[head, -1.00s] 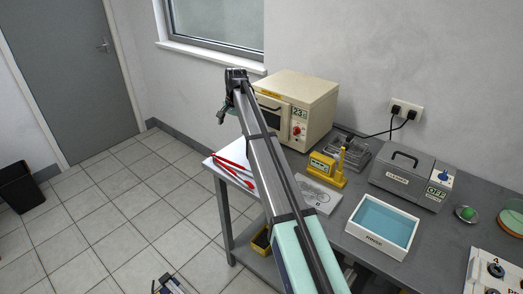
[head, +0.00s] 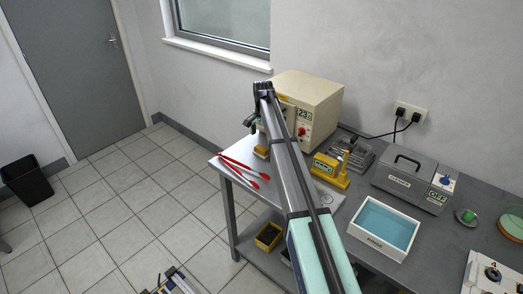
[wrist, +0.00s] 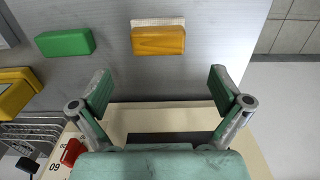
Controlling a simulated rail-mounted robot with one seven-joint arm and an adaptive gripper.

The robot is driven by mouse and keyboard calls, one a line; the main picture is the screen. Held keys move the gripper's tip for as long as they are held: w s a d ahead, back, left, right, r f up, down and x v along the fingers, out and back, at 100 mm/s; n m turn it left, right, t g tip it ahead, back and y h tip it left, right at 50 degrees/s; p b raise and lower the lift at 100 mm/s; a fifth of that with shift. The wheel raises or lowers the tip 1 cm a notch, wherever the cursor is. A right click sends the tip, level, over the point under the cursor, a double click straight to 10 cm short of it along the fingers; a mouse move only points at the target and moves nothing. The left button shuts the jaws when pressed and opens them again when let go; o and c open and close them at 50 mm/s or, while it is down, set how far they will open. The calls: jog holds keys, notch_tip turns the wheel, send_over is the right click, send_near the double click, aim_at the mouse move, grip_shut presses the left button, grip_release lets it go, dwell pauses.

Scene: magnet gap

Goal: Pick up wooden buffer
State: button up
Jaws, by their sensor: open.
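A wooden-coloured amber block, which looks like the wooden buffer (wrist: 158,41), lies on the grey bench top in the upper middle of the wrist view, with a pale strip along its far side. In the head view the buffer (head: 261,152) shows small, in front of the cream oven. My gripper (wrist: 162,84) is open and empty, its two green-padded fingers spread wide. The buffer appears between and beyond the fingertips, apart from them. In the head view my gripper (head: 250,123) hangs at the arm's end, beside the oven front.
The cream oven (head: 311,92) stands close beside my gripper. A green block (wrist: 65,42) lies left of the buffer in the wrist view. Red tongs (head: 240,165) lie near the bench's left edge. A yellow device (head: 331,168) and a blue-filled tray (head: 384,224) stand further right.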

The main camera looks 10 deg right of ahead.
aim_at(263, 148)
jog(key=shift+s+f+p, duration=0.2)
jog(key=shift+f+p, duration=1.1)
jog(key=shift+f, duration=1.75)
jog(key=c, duration=1.3)
